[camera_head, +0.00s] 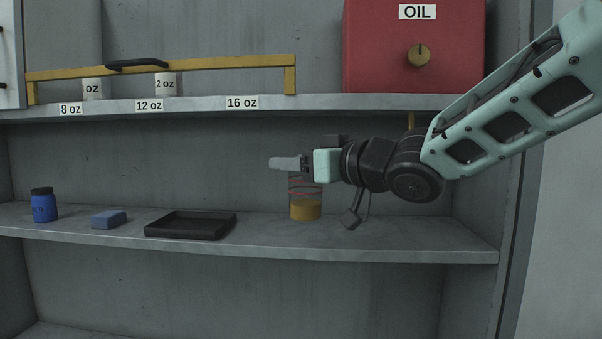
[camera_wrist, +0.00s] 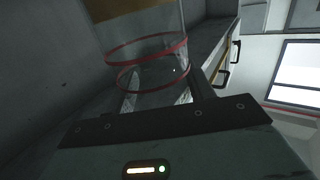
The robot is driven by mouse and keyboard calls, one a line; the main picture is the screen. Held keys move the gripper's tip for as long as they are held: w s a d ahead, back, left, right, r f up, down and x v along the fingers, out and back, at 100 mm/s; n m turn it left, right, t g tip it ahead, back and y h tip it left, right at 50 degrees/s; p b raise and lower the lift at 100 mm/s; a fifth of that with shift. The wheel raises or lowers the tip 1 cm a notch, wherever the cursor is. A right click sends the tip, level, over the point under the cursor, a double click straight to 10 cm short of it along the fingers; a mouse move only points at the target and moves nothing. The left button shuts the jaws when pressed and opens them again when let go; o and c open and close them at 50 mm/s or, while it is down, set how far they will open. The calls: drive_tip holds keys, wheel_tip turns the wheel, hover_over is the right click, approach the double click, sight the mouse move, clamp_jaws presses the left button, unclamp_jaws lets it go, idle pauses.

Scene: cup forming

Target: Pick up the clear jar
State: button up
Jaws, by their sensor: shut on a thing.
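The clear jar (camera_head: 305,209) is upright at the lower shelf, right of the black tray. It has red rings near its upper part and amber contents at the bottom. My gripper (camera_head: 288,164) is at the jar's top, reaching in from the right, with its fingers shut on the jar. In the wrist view the jar (camera_wrist: 147,62) stands between the fingers, its red rings close to the gripper (camera_wrist: 155,98). Whether the jar's base touches the shelf is hard to tell.
The lower shelf (camera_head: 400,243) holds a black tray (camera_head: 190,225), a blue sponge (camera_head: 109,219) and a blue bottle (camera_head: 44,206). Above, the upper shelf (camera_head: 320,102) carries cups (camera_head: 166,85), a yellow bar (camera_head: 220,62) and a red oil box (camera_head: 414,45). The right part of the lower shelf is clear.

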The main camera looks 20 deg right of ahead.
drive_tip(key=s+a+p, duration=0.2)
drive_tip(key=s+a, duration=0.1)
drive_tip(key=s, duration=0.6)
drive_tip(key=shift+a+p, duration=0.35)
